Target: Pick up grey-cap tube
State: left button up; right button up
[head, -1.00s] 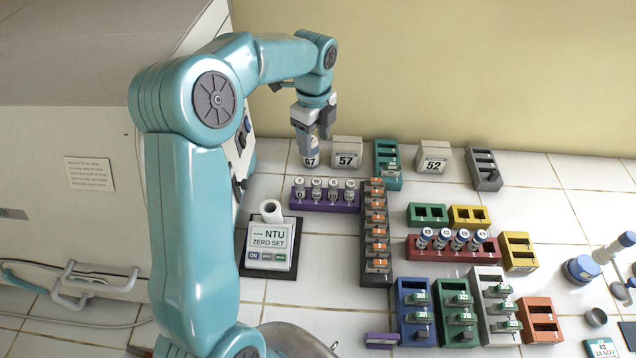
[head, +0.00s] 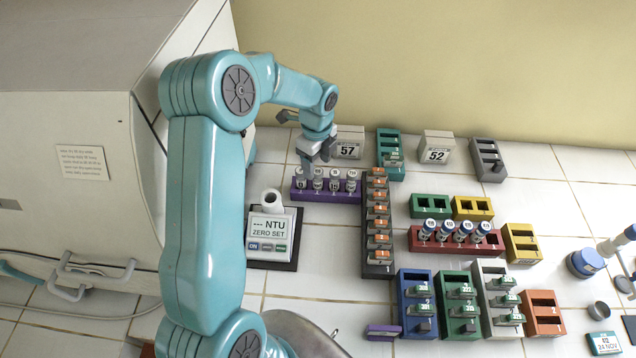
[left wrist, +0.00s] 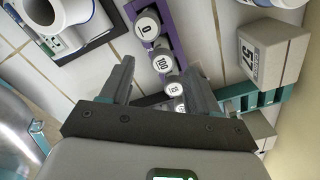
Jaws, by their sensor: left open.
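The purple rack (head: 330,196) holds a row of several short tubes with pale, grey-rimmed round caps. In the left wrist view, the caps read 0 (left wrist: 147,28), 100 (left wrist: 163,63) and smaller marks beyond. I cannot tell for certain which one is meant by the grey-cap tube. My left gripper (head: 316,165) is open and empty just above this rack, pointing down. In the left wrist view, the fingers of the gripper (left wrist: 160,68) appear on either side of the row, with the 100 cap between the tips. My right gripper is not in view.
A turbidity meter (head: 270,228) stands in front of the rack, left of centre. A dark rack with orange labels (head: 379,270) stands close on the right. The box marked 57 (head: 349,138) is behind. A red rack (head: 488,248) holds blue-capped tubes.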

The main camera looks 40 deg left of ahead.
aim_at(318, 171)
pick_arm(q)
jog(key=f+b, duration=0.2)
jog(key=f, duration=0.2)
jog(key=shift+w, duration=0.2)
jog(key=shift+f, duration=0.15)
jog(key=shift+d+r, duration=0.15)
jog(key=shift+r, duration=0.05)
jog(key=shift+s, duration=0.1)
jog(key=c, duration=0.9)
grip_shut()
